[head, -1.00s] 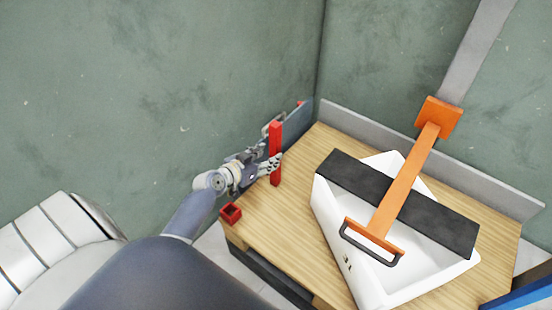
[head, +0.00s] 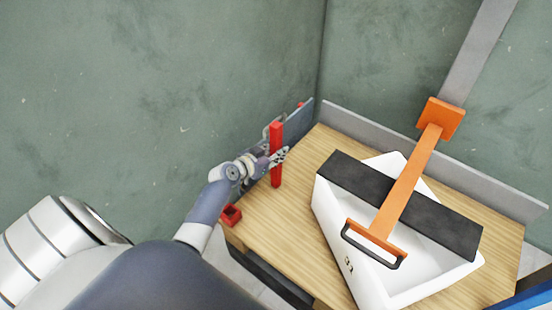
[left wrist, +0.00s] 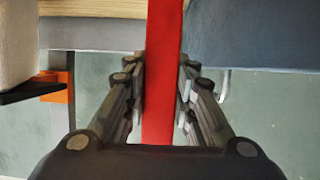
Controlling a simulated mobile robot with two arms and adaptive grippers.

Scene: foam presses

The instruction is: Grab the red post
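The red post (head: 276,150) stands upright at the left edge of the wooden table, in front of a grey panel. My left gripper (head: 277,158) is at the post's mid-height, with its fingers around it. In the left wrist view the red post (left wrist: 162,75) runs between the two fingers (left wrist: 162,92), and both finger pads lie against its sides with no clear gap. The foot of the post is hidden in the wrist view. My right gripper is not in view.
A white bin (head: 415,283) with a black bar (head: 400,203) and an orange lever (head: 404,190) stands on the wooden table (head: 260,230) to the right. A small red square socket (head: 231,215) is at the table's left corner. Green walls close in behind.

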